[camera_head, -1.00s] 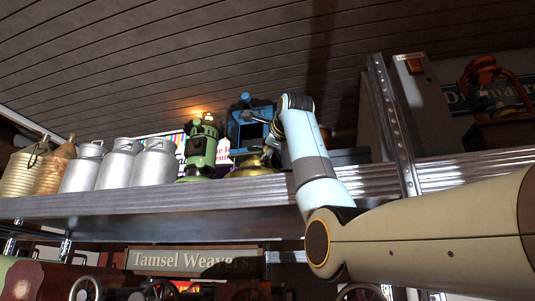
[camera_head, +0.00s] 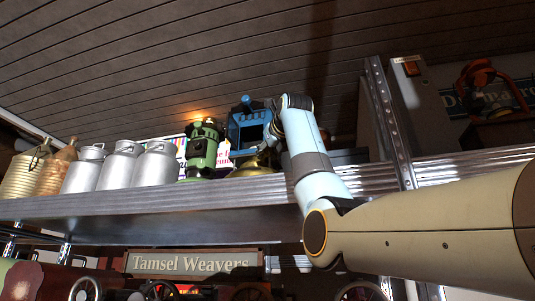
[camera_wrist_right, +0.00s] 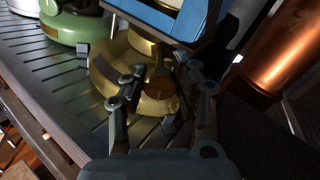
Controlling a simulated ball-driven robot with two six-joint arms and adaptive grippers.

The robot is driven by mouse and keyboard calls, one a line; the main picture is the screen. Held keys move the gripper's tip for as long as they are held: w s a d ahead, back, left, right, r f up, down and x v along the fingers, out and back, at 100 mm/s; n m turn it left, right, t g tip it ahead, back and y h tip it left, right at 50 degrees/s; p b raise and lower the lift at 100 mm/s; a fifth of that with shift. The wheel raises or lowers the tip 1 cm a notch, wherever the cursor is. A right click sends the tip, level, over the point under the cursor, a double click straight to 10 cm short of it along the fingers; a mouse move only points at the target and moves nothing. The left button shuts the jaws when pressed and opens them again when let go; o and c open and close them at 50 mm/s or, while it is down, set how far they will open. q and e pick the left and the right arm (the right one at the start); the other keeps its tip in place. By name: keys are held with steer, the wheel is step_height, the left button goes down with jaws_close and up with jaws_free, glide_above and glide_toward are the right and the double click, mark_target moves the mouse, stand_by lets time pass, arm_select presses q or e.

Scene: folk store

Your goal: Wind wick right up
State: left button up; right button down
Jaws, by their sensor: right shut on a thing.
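A lamp with a blue square housing (camera_head: 247,128) and a round brass base (camera_head: 250,168) stands upright on the upper shelf. In the right wrist view the brass base (camera_wrist_right: 112,80) fills the middle, with the blue housing (camera_wrist_right: 172,18) above it. A small round brown wick knob (camera_wrist_right: 161,87) shows at the base's near side. My right gripper (camera_wrist_right: 160,80) is shut on this knob, one finger on each side. In the head view my right gripper (camera_head: 268,146) is at the lamp's right side, partly hidden by my wrist. My left gripper is out of view.
A green lantern (camera_head: 202,149) stands close left of the lamp, with several grey milk cans (camera_head: 120,164) farther left. A copper cylinder (camera_wrist_right: 278,55) is close on the right in the wrist view. A metal post (camera_head: 390,125) rises right of my arm.

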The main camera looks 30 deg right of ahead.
steer(key=shift+m, duration=0.9)
steer(key=shift+f, duration=0.1)
steer(key=c, duration=1)
jaws_free()
steer(key=shift+o, duration=0.2)
steer(key=v, duration=1.2)
